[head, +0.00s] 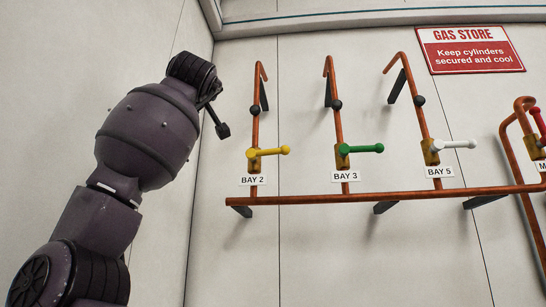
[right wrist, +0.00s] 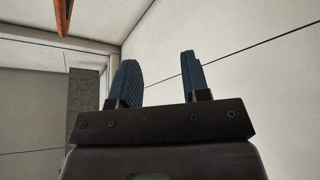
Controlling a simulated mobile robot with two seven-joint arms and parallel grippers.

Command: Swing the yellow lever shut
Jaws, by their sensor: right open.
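The yellow lever (head: 270,152) is on the BAY 2 valve of a copper pipe on the wall. It points to the right, nearly level and roughly across its upright pipe (head: 256,110).
A green lever (head: 362,149) at BAY 3 and a white lever (head: 456,144) at BAY 5 also point right. A red lever (head: 538,122) is at the right edge. A horizontal copper pipe (head: 350,198) runs below. A GAS STORE sign (head: 470,49) hangs above.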

